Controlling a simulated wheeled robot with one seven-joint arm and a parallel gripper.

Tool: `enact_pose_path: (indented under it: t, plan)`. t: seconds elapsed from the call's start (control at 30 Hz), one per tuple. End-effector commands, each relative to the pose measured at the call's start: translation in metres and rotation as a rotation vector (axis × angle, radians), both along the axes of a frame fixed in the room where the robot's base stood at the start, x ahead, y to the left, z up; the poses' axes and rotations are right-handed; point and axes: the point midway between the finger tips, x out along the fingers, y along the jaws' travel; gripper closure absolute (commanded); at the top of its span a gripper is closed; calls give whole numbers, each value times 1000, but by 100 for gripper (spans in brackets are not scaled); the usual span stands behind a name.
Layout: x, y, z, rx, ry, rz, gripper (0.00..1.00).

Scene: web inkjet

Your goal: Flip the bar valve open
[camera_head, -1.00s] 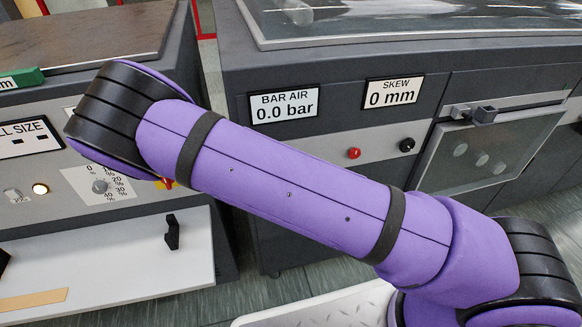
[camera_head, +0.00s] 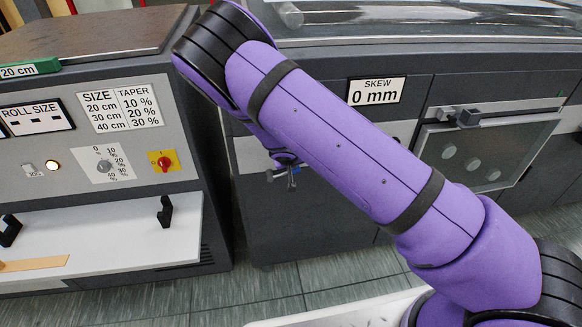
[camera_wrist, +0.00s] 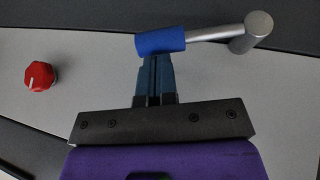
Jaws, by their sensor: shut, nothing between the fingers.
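The bar valve (camera_wrist: 214,34) is a metal lever with a blue sleeve (camera_wrist: 160,41) on its end and a round metal pivot at its right, seen at the top of the wrist view. My gripper (camera_wrist: 156,58) is shut, and its fingertips are at the underside of the blue sleeve, not around it. Whether they touch it I cannot tell. In the head view my gripper (camera_head: 291,178) shows small below my purple forearm, in front of the dark machine's panel. A little blue of the valve shows beside it; the rest is hidden.
A red knob (camera_wrist: 40,76) sits left of my gripper in the wrist view. The SKEW display (camera_head: 376,91) reads 0 mm. A left machine carries a red-on-yellow switch (camera_head: 163,161) and a white shelf (camera_head: 120,240). My forearm hides the BAR AIR display.

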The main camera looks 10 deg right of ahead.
Motion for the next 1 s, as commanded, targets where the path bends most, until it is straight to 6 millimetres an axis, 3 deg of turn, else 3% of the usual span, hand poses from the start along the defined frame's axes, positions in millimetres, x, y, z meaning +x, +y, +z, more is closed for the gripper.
enact_pose_path:
  t: [0.5,1.0]
  plan:
    - [3,-14,-23,273,1,-3,100]
    - [1,-15,-30,331,4,1,100]
